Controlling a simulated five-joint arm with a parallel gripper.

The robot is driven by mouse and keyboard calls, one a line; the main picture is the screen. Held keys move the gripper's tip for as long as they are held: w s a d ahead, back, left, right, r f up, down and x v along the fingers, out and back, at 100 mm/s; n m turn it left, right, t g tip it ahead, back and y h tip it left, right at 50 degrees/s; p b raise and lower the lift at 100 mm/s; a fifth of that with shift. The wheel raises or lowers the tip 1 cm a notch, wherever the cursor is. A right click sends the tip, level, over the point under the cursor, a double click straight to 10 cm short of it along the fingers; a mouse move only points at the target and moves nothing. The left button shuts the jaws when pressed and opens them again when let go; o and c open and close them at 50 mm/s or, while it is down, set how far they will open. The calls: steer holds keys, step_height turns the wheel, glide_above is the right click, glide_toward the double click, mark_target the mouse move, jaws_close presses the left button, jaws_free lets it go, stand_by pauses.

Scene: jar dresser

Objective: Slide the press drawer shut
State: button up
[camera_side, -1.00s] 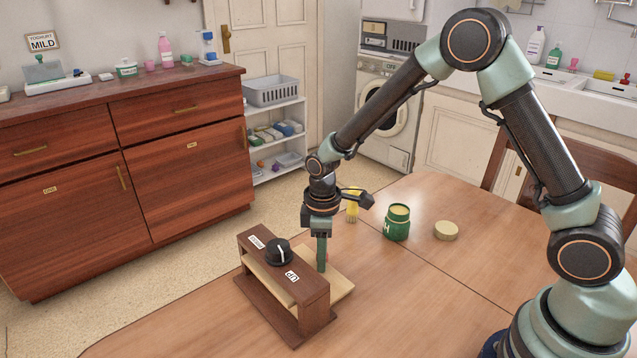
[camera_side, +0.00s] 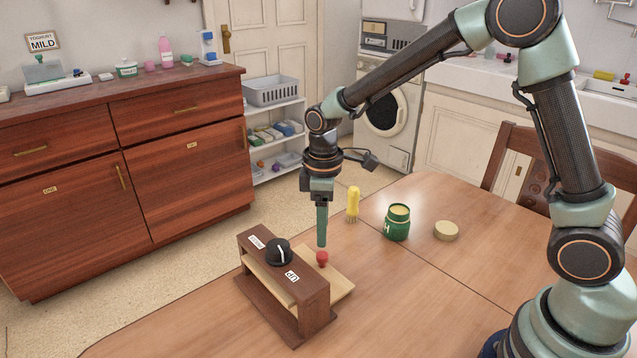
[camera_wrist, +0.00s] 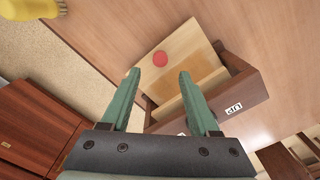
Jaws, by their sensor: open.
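The press (camera_side: 283,285) is a dark wooden frame on the table with a black knob (camera_side: 278,252) and an "UP" label on top. Its pale wooden drawer (camera_side: 338,288) sticks out on the right side, with a red knob (camera_side: 322,258) on it. In the wrist view the drawer (camera_wrist: 184,48) extends out of the press (camera_wrist: 238,92), and the red knob (camera_wrist: 159,58) lies ahead of the fingertips. My gripper (camera_side: 321,243) is above the drawer, its tips just over the red knob. In the wrist view my gripper (camera_wrist: 158,75) is open, with nothing between the fingers.
A yellow brush (camera_side: 352,204), an open green jar (camera_side: 397,224) and a round lid (camera_side: 446,231) stand behind the drawer on the table. The table to the right of the press is clear. A chair (camera_side: 533,180) stands at the far edge.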

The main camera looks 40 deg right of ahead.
mark_target(322, 254)
steer(key=shift+r, duration=2)
step_height(322, 254, down, 11)
steer(key=n, duration=1.2)
jaws_close()
